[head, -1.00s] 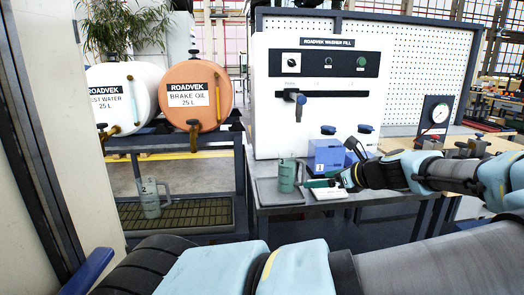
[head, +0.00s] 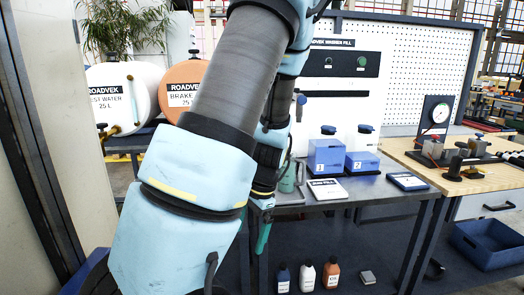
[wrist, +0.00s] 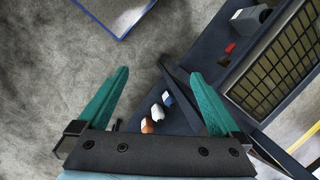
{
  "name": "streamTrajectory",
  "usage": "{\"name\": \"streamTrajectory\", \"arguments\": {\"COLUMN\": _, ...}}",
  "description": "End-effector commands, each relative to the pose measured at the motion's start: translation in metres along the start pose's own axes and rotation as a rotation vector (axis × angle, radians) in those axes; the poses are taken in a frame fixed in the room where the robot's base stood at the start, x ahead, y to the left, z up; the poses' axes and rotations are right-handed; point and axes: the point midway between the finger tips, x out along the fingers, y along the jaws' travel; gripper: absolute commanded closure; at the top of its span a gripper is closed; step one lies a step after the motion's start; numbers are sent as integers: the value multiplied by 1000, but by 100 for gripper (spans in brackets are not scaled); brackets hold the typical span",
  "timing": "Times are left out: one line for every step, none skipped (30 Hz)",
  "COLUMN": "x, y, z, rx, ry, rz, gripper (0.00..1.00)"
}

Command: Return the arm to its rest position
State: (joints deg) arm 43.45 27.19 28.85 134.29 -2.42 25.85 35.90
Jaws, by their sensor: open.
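My gripper (wrist: 159,74) is open and empty in the wrist view, its two teal fingers spread wide apart above the floor and a dark lower shelf. In the head view my arm stands upright across the left-centre, and one teal finger of my gripper (head: 263,238) shows below the bench's front left corner. A teal mug (head: 287,180) stands on the bench, partly covered by my arm. The gripper is apart from it.
The metal bench (head: 345,192) holds two blue-and-white dispensers and cards. Small bottles (head: 307,275) stand on the lower shelf; they also show between the fingers in the wrist view (wrist: 156,112). A blue crate (head: 490,243) is at right. Drums (head: 125,95) stand behind my arm.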

Motion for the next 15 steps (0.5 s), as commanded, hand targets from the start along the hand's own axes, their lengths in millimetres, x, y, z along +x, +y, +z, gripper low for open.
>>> {"name": "streamTrajectory", "arguments": {"x": -8, "y": 0, "z": 9, "rx": -94, "ry": 36, "rz": 33, "gripper": 0}}
{"name": "streamTrajectory", "arguments": {"x": -12, "y": 1, "z": 13, "rx": -146, "ry": 54, "rz": 50, "gripper": 0}}
{"name": "streamTrajectory", "arguments": {"x": -18, "y": 2, "z": 18, "rx": -215, "ry": 77, "rz": 69, "gripper": 0}}
{"name": "streamTrajectory", "arguments": {"x": -23, "y": 3, "z": 22, "rx": -265, "ry": 94, "rz": 82, "gripper": 0}}
{"name": "streamTrajectory", "arguments": {"x": -28, "y": 3, "z": 26, "rx": -315, "ry": 112, "rz": 93, "gripper": 0}}
{"name": "streamTrajectory", "arguments": {"x": -34, "y": 3, "z": 32, "rx": -382, "ry": 133, "rz": 107, "gripper": 0}}
{"name": "streamTrajectory", "arguments": {"x": -40, "y": 3, "z": 36, "rx": -429, "ry": 148, "rz": 115, "gripper": 0}}
{"name": "streamTrajectory", "arguments": {"x": -44, "y": 3, "z": 40, "rx": -476, "ry": 163, "rz": 121, "gripper": 0}}
{"name": "streamTrajectory", "arguments": {"x": -50, "y": 3, "z": 45, "rx": -533, "ry": 180, "rz": 128, "gripper": 0}}
{"name": "streamTrajectory", "arguments": {"x": -54, "y": 3, "z": 49, "rx": -573, "ry": 192, "rz": 132, "gripper": 0}}
{"name": "streamTrajectory", "arguments": {"x": -58, "y": 3, "z": 53, "rx": -610, "ry": 203, "rz": 135, "gripper": 0}}
{"name": "streamTrajectory", "arguments": {"x": -62, "y": 3, "z": 57, "rx": -654, "ry": 215, "rz": 137, "gripper": 0}}
{"name": "streamTrajectory", "arguments": {"x": -65, "y": 3, "z": 60, "rx": -683, "ry": 222, "rz": 138, "gripper": 0}}
{"name": "streamTrajectory", "arguments": {"x": -68, "y": 3, "z": 63, "rx": -709, "ry": 229, "rz": 139, "gripper": 0}}
{"name": "streamTrajectory", "arguments": {"x": -70, "y": 3, "z": 65, "rx": -737, "ry": 236, "rz": 140, "gripper": 0}}
